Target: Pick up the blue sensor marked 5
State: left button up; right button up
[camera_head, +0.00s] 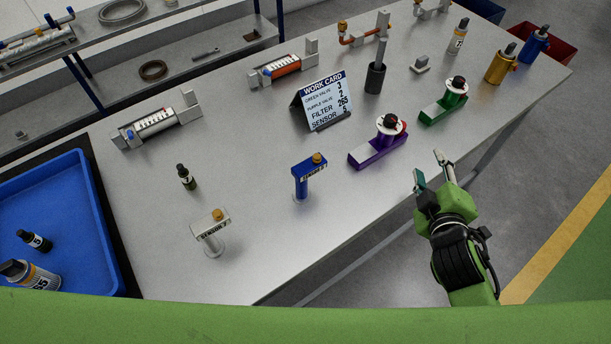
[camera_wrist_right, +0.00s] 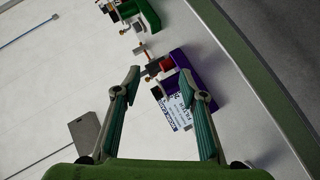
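The blue sensor (camera_head: 303,181) stands upright on a round foot on the grey workbench, left of the purple valve, with an orange cap on top. Its label is too small to read surely. A similar white sensor (camera_head: 211,225) stands at the front left, and its label appears to end in 7. My right gripper (camera_head: 431,164) is open and empty beyond the bench's front edge, right of the blue sensor and well apart from it. It also shows open in the right wrist view (camera_wrist_right: 161,73). The blue sensor cannot be made out there. My left gripper is not in view.
The purple valve (camera_head: 375,151) and green valve (camera_head: 442,109) lie between the right gripper and the bench's far side. The work card (camera_head: 322,100) stands behind the blue sensor. A blue tray (camera_head: 95,226) is at left. Bare bench surrounds the blue sensor.

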jog(key=w+a+r+n+t+y, duration=0.4)
jog(key=a+r+n+y, duration=0.75)
jog(key=n, duration=0.65)
jog(key=n+g+y, duration=0.3)
jog(key=n+g, duration=1)
jog(key=n, duration=0.8)
send_near(301, 185)
jog(key=w+a+f+p, duration=0.1)
jog(key=a+f, duration=0.1)
jog(key=w+a+f+p, duration=0.1)
jog(key=w+a+f, duration=0.1)
jog(key=shift+w+p, duration=0.15)
jog(key=shift+p, duration=0.2)
jog(key=shift+w+a+f+p, duration=0.15)
jog(key=shift+a+p, duration=0.25)
jog(key=shift+a, duration=0.1)
jog(key=p+x, duration=0.1)
jog(key=x, duration=0.2)
jog(key=shift+a+f+p, duration=0.15)
jog(key=shift+a+p, duration=0.05)
jog(key=shift+p, duration=0.1)
jog(key=shift+w+a+f, duration=0.1)
jog(key=shift+a+f, duration=0.2)
jog(key=shift+a, duration=0.05)
grip_shut()
